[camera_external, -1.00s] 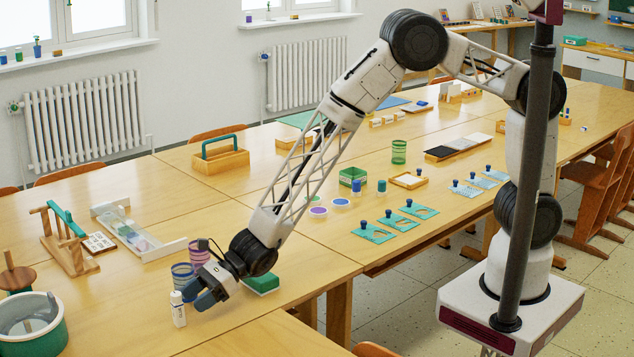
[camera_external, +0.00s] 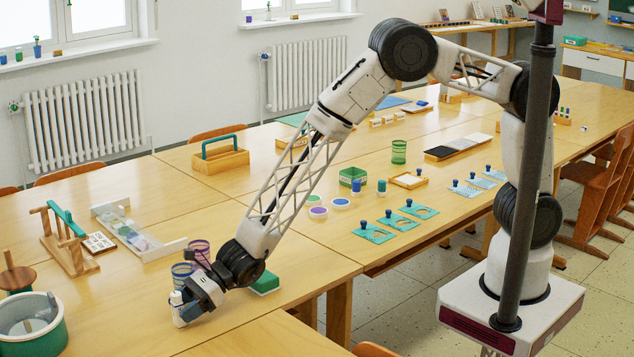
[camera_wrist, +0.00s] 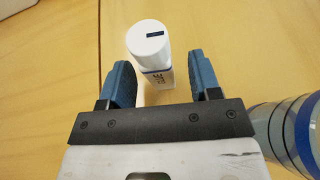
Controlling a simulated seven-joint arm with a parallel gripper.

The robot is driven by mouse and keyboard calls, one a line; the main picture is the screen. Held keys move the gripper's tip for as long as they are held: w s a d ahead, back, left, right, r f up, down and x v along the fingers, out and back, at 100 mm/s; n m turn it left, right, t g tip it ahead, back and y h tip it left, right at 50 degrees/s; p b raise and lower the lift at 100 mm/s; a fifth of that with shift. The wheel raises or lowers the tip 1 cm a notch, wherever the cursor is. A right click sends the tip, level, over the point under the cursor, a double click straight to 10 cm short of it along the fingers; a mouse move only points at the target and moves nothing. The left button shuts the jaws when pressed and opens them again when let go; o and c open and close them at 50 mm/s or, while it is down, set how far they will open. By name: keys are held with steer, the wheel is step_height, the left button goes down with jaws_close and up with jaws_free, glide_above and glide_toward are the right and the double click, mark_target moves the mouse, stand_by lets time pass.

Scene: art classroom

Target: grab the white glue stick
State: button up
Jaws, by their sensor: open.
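The white glue stick (camera_wrist: 149,45) stands upright on the wooden table, with a dark mark on its cap and dark lettering on its side. In the wrist view it is between and slightly beyond the two blue fingers of my gripper (camera_wrist: 162,82), with gaps on both sides. In the external view the glue stick (camera_external: 177,308) is partly hidden by my gripper (camera_external: 187,309), which is low at its right side. My gripper is open and holds nothing.
A blue-striped cup (camera_wrist: 293,130) stands close to the right of my gripper in the wrist view; it also shows in the external view (camera_external: 181,271). A purple-striped cup (camera_external: 199,248) is behind it. A green block (camera_external: 265,283) lies to the right. A green tub (camera_external: 35,330) stands at the left.

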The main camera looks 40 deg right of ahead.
mark_target(176, 298)
steer(key=shift+x, duration=0.85)
steer(key=c, duration=1)
steer(key=shift+r, duration=0.15)
steer(key=shift+r, duration=0.55)
step_height(176, 298, up, 2)
steer(key=s+d, duration=0.2)
steer(key=d, duration=0.2)
steer(key=s+d+r, duration=0.1)
steer(key=s+d, duration=0.2)
steer(key=d, duration=0.2)
steer(key=s+d, duration=0.2)
steer(key=d, duration=0.3)
steer(key=shift+s+r, duration=0.25)
steer(key=shift+s, duration=0.05)
